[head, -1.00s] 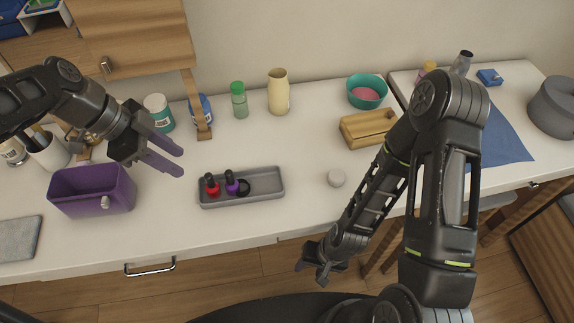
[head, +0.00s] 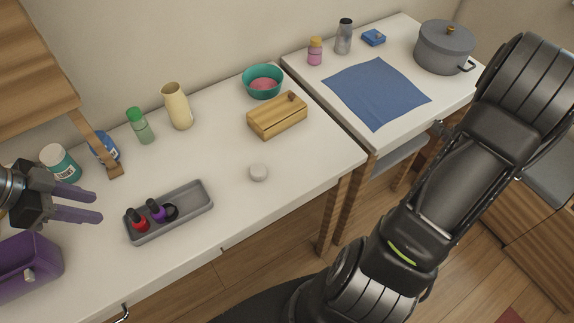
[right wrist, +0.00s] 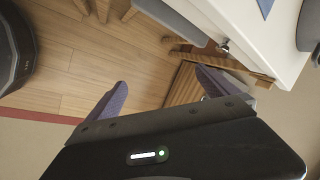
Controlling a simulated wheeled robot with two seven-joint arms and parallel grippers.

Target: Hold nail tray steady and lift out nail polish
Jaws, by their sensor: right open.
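The grey nail tray (head: 194,203) lies on the white counter in the head view. In its left part are a red nail polish bottle (head: 140,224) with a dark cap, a purple one (head: 158,213) with a dark cap, and a small black round item (head: 172,212). The tray's right part is empty. My left gripper (head: 99,208) is open and empty, above the counter to the left of the tray and apart from it. My right gripper (right wrist: 160,87) is open and empty in the right wrist view, over the wooden floor and away from the tray. It is outside the head view.
A purple bin (head: 40,270) stands below my left gripper. A white round piece (head: 259,172), a wooden box (head: 277,118), a teal bowl (head: 263,82), a cream vase (head: 177,106) and a green bottle (head: 141,128) stand around the tray. Counter in front of the tray is clear.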

